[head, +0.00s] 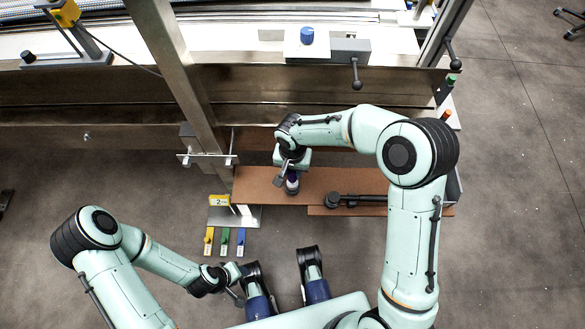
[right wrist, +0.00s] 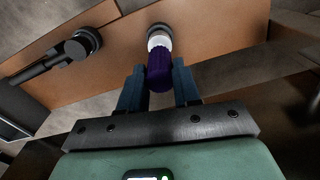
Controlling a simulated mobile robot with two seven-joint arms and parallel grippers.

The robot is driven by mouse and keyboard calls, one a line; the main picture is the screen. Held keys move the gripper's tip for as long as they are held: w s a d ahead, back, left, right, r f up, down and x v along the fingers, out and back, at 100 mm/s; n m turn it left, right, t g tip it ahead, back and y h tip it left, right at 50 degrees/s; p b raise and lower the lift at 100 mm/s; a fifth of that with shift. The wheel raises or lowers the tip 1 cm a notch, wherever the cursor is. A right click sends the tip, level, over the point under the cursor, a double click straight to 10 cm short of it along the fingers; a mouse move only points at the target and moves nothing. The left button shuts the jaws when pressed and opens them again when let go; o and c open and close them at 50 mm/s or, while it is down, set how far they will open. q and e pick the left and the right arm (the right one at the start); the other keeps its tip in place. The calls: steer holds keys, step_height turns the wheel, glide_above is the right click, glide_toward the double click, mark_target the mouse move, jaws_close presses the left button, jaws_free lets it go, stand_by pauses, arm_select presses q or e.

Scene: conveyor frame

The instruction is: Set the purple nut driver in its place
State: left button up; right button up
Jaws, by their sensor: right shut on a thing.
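The purple nut driver (head: 292,181) is in my right gripper (head: 289,170), over the brown shelf. In the right wrist view its dark purple handle (right wrist: 159,74) sits between the two fingers of the gripper (right wrist: 159,92), with a white collar beyond it. The collar meets or nearly meets a dark round holder (right wrist: 158,28) on the brown shelf. The shaft is hidden, so I cannot tell how deep it sits in the holder. My left gripper (head: 238,288) is low in the head view, away from the shelf; its jaws are too small to read.
A black ring holder with a bar (head: 345,200) lies right of the driver on the brown shelf (head: 255,183); it also shows in the right wrist view (right wrist: 82,43). A metal post (head: 180,70) stands left. Yellow, green and blue tags (head: 225,241) hang below a small "2" sign (head: 219,200).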

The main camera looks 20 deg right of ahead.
steer(key=shift+f, duration=0.1)
stand_by(0.6)
steer(key=shift+f+b, duration=0.4)
steer(key=shift+b, duration=0.1)
steer(key=shift+f+b, duration=0.9)
steer(key=shift+f, duration=0.35)
steer(key=o, duration=1.1)
